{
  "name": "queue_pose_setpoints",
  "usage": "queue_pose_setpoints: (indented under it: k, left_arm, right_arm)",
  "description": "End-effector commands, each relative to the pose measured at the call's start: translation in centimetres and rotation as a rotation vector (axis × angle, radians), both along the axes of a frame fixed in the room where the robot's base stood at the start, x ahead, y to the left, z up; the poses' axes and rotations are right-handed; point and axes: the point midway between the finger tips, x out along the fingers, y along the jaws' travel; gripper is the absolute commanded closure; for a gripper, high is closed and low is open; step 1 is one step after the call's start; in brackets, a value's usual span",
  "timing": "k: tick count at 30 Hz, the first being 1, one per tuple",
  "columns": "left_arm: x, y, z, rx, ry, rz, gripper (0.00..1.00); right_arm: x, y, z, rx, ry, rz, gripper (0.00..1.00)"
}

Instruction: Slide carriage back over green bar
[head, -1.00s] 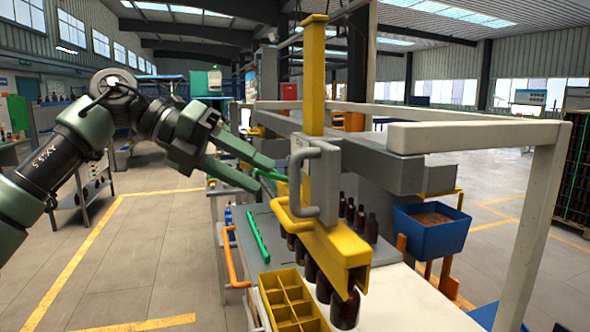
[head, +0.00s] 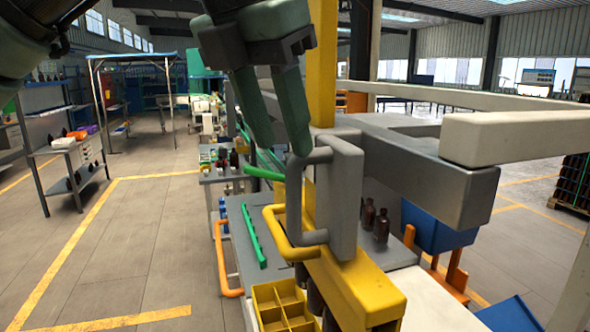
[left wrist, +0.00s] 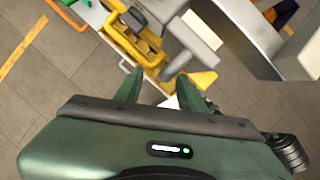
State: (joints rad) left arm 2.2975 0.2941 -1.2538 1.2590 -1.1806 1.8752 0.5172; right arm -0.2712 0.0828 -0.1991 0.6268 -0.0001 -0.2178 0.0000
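The carriage is a yellow beam (head: 350,290) under a yellow post (head: 322,85), with a grey block (head: 340,195), a grey handle (head: 294,195) and a lower yellow handle (head: 282,240). Dark bottles show partly beneath the beam. A green bar (head: 253,237) lies on the grey bench top left of the carriage; a second green piece (head: 263,173) shows behind the grey handle. My left gripper (head: 282,148) points down, its fingers apart and empty, just above the grey handle. The left wrist view shows the spread fingers (left wrist: 160,90) and the yellow carriage (left wrist: 135,45) beyond. My right gripper is not in view.
A yellow divided crate (head: 280,308) stands in front, left of the beam. Brown bottles (head: 382,226) stand behind the carriage. A grey beam (head: 430,180) and white frame (head: 510,137) bound the right side. Open floor lies to the left.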

Motion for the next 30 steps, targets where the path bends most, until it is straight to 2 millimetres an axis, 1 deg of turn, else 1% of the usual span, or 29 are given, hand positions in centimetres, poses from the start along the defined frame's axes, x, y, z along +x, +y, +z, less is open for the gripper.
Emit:
queue_pose_setpoints:
  k: [2, 4, 9, 12, 14, 16, 21, 23, 25, 26, 27, 29, 30]
  left_arm:
    - [0.3, -0.2, -0.8, 0.003, 0.001, -0.001, 0.60]
    - [0.6, -0.4, -1.7, 0.002, 0.002, -0.002, 0.60]
    - [1.4, -1.0, -4.3, 0.001, 0.005, -0.002, 0.60]
    - [1.8, -1.4, -5.5, 0.001, 0.002, 0.000, 0.60]
    - [2.0, -1.5, -6.1, -0.002, 0.003, -0.001, 0.60]
    - [2.1, -1.6, -6.5, -0.002, 0.003, -0.001, 0.60]
    - [2.2, -1.7, -6.9, -0.003, 0.001, -0.001, 0.60]
    - [2.2, -1.7, -6.9, -0.003, 0.001, -0.001, 0.60]
    - [2.2, -1.7, -6.9, -0.003, 0.001, -0.001, 0.60]
    - [2.2, -1.7, -6.9, -0.003, 0.001, -0.001, 0.66]
    - [2.2, -1.7, -6.9, -0.003, 0.001, -0.001, 0.77]
    - [2.2, -1.7, -6.9, -0.003, 0.001, -0.001, 0.94]
    - [2.2, -1.7, -6.9, -0.003, 0.001, -0.001, 1.00]
  right_arm:
    - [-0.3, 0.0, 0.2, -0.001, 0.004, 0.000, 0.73]
    - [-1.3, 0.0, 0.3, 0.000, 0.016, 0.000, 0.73]
    - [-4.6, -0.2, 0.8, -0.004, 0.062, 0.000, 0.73]
    - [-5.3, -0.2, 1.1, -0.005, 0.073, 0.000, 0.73]
    - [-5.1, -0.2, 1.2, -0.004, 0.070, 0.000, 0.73]
    - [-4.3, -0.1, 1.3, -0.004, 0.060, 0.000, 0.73]
    - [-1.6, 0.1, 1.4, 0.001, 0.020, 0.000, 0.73]
    - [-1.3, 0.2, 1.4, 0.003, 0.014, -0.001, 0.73]
    - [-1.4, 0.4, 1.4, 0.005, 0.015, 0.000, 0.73]
    - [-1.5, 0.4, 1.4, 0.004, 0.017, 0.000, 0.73]
    - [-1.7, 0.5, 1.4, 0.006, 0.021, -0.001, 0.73]
    - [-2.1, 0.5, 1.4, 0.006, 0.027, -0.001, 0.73]
    - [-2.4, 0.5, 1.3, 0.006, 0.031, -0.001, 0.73]
